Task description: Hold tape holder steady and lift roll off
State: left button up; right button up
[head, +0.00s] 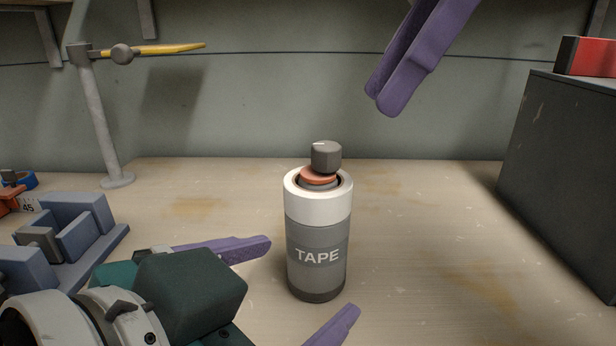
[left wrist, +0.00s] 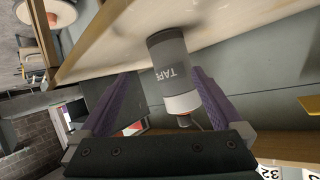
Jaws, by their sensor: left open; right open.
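The tape holder (head: 317,257) is a grey cylinder marked TAPE, upright on the bench in the middle of the head view. A white roll (head: 318,208) sits around its top, with an orange disc (head: 318,175) and dark grey knob (head: 326,156) above. My left gripper (head: 312,275) is open, one purple finger behind-left and one in front of the holder. In the left wrist view, the holder (left wrist: 170,65) appears upside down between the spread fingers (left wrist: 165,74); contact cannot be told. My right gripper (head: 382,98) is open and empty, above and right of the knob.
A blue-grey fixture (head: 75,225) stands at the left. A post (head: 101,135) with a yellow-handled hammer (head: 150,50) stands behind it. A dark grey cabinet (head: 565,170) with a red item (head: 585,57) on top bounds the right. The bench right of the holder is clear.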

aim_at(329, 227)
pick_arm(q)
jog(key=r+n, duration=0.1)
jog(key=w+n+t, duration=0.1)
jog(key=n, duration=0.1)
jog(key=shift+w+a+r+y, duration=0.2)
jog(key=shift+r+y, duration=0.1)
jog(key=shift+r, duration=0.05)
jog(key=shift+w+n, duration=0.2)
jog(key=shift+n, duration=0.1)
jog(key=x, duration=0.9)
jog(key=shift+w+d, duration=0.2)
jog(key=shift+w, duration=0.05)
jog(key=shift+c, duration=0.2)
